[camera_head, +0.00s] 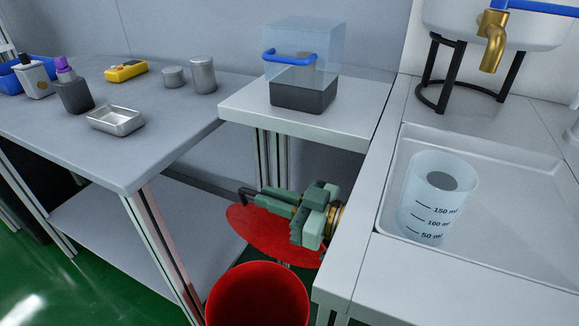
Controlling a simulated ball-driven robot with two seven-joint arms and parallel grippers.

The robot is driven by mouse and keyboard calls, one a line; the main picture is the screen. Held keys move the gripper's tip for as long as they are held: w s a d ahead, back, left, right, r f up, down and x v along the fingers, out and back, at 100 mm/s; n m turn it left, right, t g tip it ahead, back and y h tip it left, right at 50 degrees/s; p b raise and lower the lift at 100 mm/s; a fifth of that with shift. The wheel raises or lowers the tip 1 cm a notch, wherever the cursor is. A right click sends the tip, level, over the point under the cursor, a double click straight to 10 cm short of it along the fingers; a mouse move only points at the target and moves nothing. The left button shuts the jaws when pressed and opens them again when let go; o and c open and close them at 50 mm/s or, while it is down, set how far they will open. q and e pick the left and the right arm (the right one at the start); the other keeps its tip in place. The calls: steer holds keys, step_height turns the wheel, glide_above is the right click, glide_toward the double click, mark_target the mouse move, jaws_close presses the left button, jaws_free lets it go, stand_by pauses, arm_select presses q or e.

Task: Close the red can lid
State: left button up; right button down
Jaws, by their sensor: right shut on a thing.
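The red can (258,297) stands on the floor at the bottom centre, and its lower part is cut off by the frame. Its red lid (262,234) is up, a tilted disc behind and above the can's mouth. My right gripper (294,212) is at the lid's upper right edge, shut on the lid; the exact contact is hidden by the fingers. A dark rod-like part shows beside the fingers at the lid's upper left. My left gripper is not in view.
A counter with a sink tray (480,240) and measuring beaker (438,205) is close to the can's right. A grey table (150,150) is at left. A small table with a clear-topped box (303,95) is behind. A brass tap (492,45) hangs at upper right.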

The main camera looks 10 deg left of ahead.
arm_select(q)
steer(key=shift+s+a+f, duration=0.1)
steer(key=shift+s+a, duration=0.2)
arm_select(e)
steer(key=s, duration=0.2)
steer(key=s+a+f, duration=0.1)
steer(key=c, duration=1.5)
jaws_free()
steer(key=shift+f, duration=0.1)
steer(key=shift+c, duration=0.2)
steer(key=shift+o, duration=0.3)
steer(key=shift+d, duration=0.1)
